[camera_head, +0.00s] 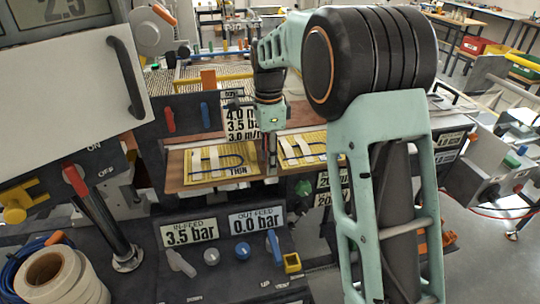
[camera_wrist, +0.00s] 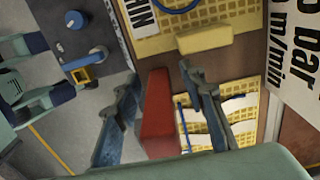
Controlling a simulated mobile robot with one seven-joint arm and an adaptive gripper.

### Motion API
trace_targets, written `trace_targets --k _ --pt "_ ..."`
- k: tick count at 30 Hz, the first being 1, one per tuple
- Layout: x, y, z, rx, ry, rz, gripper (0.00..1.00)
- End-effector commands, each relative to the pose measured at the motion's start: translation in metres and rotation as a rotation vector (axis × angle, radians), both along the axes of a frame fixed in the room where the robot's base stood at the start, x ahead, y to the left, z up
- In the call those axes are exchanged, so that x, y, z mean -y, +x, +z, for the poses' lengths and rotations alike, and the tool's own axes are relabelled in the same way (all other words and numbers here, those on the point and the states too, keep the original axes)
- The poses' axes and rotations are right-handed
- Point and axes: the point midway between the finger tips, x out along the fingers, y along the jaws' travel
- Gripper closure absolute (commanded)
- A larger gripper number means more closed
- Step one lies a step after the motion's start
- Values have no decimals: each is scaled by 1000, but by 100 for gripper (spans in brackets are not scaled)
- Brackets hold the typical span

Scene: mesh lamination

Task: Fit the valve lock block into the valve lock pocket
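My gripper (camera_head: 269,172) points down at the gap between two yellow mats on the workbench. In the wrist view its two dark fingers (camera_wrist: 158,72) are apart. A red block (camera_wrist: 158,112), which looks like the valve lock block, lies between them, with gaps visible on both sides. I cannot make out this block in the head view. A small yellow frame with a dark opening (camera_head: 292,262), seemingly the valve lock pocket, sits on the dark control panel, below and right of my gripper. It also shows at the left of the wrist view (camera_wrist: 84,75).
The panel has a blue lever (camera_head: 273,246), a grey-white lever (camera_head: 180,262) and round knobs beside the yellow frame. Yellow mats (camera_head: 208,165) with pale strips lie on the bench. A yellow bar (camera_wrist: 204,38) lies near a mat. Pressure signs (camera_head: 241,120) stand behind my gripper.

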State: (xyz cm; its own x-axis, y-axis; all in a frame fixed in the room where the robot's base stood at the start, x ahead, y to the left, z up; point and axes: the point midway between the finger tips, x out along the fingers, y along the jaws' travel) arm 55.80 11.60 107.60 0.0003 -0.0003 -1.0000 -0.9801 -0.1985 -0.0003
Motion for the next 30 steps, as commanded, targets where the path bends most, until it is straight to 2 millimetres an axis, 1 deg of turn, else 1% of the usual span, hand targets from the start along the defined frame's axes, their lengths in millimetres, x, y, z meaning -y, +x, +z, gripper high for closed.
trace_targets --k 1,9,11,20,23,26,30 --pt "0 0 0 0 0 0 66" --pt "0 0 0 0 0 0 95" --pt "0 0 0 0 0 0 100" --pt "0 0 1 1 0 0 100" --pt "0 0 4 1 0 0 100" --pt "0 1 12 2 0 0 100" --pt "-1 1 32 5 1 0 100"
